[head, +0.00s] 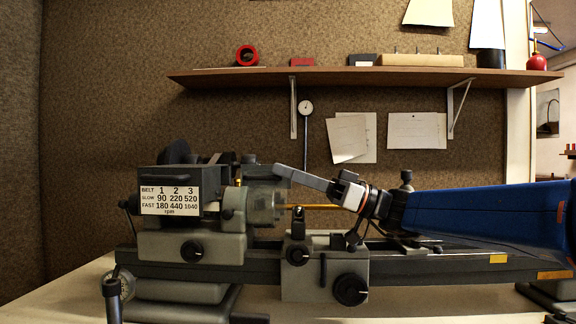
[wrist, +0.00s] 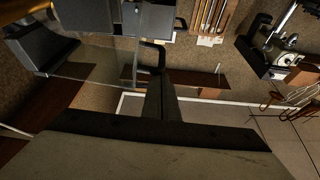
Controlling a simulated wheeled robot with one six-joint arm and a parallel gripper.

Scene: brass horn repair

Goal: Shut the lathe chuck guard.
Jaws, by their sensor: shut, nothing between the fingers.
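The lathe (head: 195,245) stands on the bench with its headstock at the left. The clear chuck guard (head: 265,203) shows in front of the chuck in the head view; I cannot tell whether it is fully down. In the wrist view the guard is a see-through panel (wrist: 98,68) with a dark loop handle (wrist: 153,47) at its right edge. My gripper (head: 280,168) reaches in from the right, shut and empty, its tips at the guard's upper right. In the wrist view my gripper (wrist: 160,80) is close to the handle; contact is unclear.
A brass-coloured rod (head: 325,207) runs right from the chuck, below my gripper. The carriage (head: 325,275) with its knobs stands in front of the bed. A shelf (head: 330,77) crosses the wall above. A dial gauge (head: 306,108) hangs behind. Space above the headstock is clear.

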